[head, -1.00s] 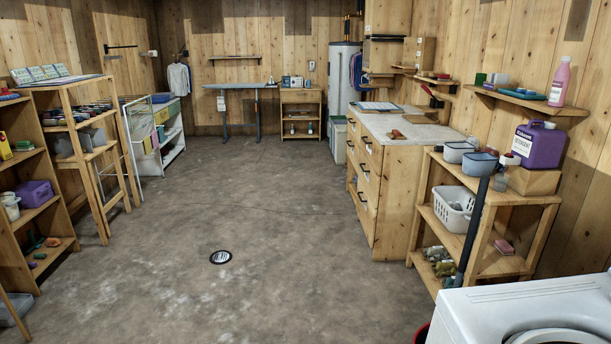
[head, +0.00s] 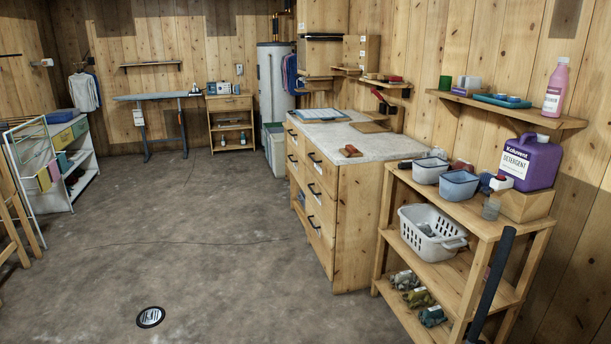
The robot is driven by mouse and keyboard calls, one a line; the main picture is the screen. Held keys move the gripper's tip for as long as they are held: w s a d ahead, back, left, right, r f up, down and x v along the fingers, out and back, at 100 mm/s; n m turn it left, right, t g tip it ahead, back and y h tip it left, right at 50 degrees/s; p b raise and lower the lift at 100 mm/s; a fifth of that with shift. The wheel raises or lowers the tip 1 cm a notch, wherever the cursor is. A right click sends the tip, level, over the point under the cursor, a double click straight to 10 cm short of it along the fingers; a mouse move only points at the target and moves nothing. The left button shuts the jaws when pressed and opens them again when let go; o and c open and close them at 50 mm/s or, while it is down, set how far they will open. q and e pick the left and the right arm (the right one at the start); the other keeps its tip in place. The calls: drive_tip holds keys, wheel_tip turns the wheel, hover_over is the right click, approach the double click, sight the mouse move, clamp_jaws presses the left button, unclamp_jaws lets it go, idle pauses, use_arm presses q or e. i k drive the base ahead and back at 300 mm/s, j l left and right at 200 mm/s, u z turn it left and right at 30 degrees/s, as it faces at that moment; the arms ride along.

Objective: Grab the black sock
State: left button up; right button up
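I cannot make out a black sock for certain in the head view. Several bundled soft items, grey, olive and teal (head: 419,297), lie on the bottom shelf of the wooden rack (head: 397,248) at the right; none is clearly black. A small dark item (head: 405,165) lies at the left end of the rack's top, too small to identify. The insides of the white laundry basket (head: 425,247) and the two grey-blue tubs (head: 459,186) are mostly hidden. Neither of my grippers is in view.
A wooden drawer cabinet (head: 318,215) with a pale top stands left of the rack. A dark pole (head: 491,285) stands at the rack's front. A purple detergent jug (head: 530,162) sits on top. The concrete floor (head: 215,250) is open around a round drain (head: 150,317).

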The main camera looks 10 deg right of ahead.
sight(405, 163)
drive_tip(key=i+j+z, duration=0.25)
drive_tip(key=i+z, duration=0.15)
drive_tip(key=i+j+z, duration=0.85)
drive_tip(key=z, duration=0.25)
drive_tip(key=i+j+z, duration=0.15)
drive_tip(key=z, duration=0.2)
drive_tip(key=i+j+z, duration=0.1)
drive_tip(key=j+z, duration=0.25)
drive_tip(key=i+j+z, duration=0.1)
drive_tip(key=j, duration=0.25)
drive_tip(key=i+j+z, duration=0.1)
drive_tip(key=j, duration=0.25)
drive_tip(key=i+j+z, duration=0.15)
drive_tip(key=j, duration=0.25)
drive_tip(key=i+j+z, duration=0.1)
drive_tip(key=j, duration=0.25)
drive_tip(key=i+j, duration=0.1)
drive_tip(key=j, duration=0.35)
drive_tip(key=i+j, duration=0.1)
drive_tip(key=j, duration=0.4)
drive_tip(key=i+j, duration=0.1)
drive_tip(key=j, duration=0.35)
